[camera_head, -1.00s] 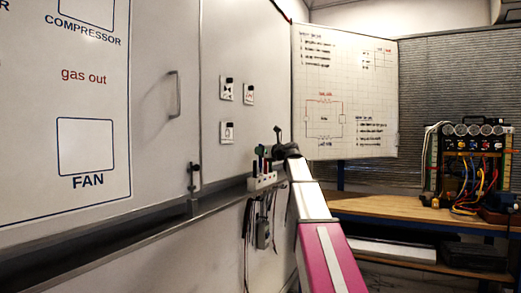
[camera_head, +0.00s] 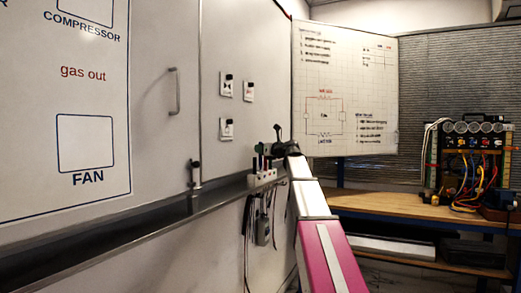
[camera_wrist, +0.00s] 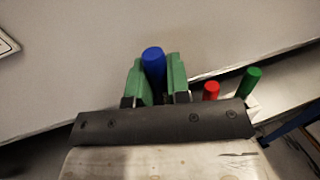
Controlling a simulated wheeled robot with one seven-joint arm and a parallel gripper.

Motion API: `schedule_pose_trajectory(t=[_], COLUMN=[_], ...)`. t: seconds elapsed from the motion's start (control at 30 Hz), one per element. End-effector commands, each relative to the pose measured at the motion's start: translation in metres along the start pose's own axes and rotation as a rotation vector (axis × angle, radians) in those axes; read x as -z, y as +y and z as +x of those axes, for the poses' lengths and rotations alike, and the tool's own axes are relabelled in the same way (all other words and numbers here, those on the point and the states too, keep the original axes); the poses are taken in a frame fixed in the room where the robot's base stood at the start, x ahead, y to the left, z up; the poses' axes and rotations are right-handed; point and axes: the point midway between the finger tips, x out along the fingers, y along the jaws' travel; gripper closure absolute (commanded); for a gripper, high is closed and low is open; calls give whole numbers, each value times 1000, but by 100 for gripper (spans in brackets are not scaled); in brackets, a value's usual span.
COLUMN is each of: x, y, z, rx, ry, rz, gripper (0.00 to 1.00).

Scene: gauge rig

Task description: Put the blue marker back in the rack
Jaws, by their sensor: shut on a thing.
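My gripper (camera_wrist: 156,80) has green finger pads and is shut on the blue marker (camera_wrist: 153,62), whose blue end stands up between them in the wrist view. The marker's lower part is hidden behind my gripper's dark body. The white rack (camera_wrist: 252,103) shows just to the right, with a red marker (camera_wrist: 211,90) and a green marker (camera_wrist: 251,83) upright there. In the head view my gripper (camera_head: 266,149) is small and dark, right above the rack (camera_head: 263,178) on the wall ledge. I cannot tell whether the blue marker's lower end touches the rack.
The rack sits on a long dark ledge (camera_head: 120,225) under the whiteboard (camera_head: 160,110). Switch-like plates (camera_head: 226,86) are on the board above. Cables and a grey box (camera_head: 263,232) hang below the rack. A wooden bench (camera_head: 390,206) with a gauge rig (camera_head: 472,165) stands right.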

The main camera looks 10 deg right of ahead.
Motion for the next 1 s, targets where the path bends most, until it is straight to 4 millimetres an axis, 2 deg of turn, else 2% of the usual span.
schedule_pose_trajectory(t=[1.0], x=[27], y=[0], z=[0], rx=[1], ry=[0], rz=[0], gripper=[100])
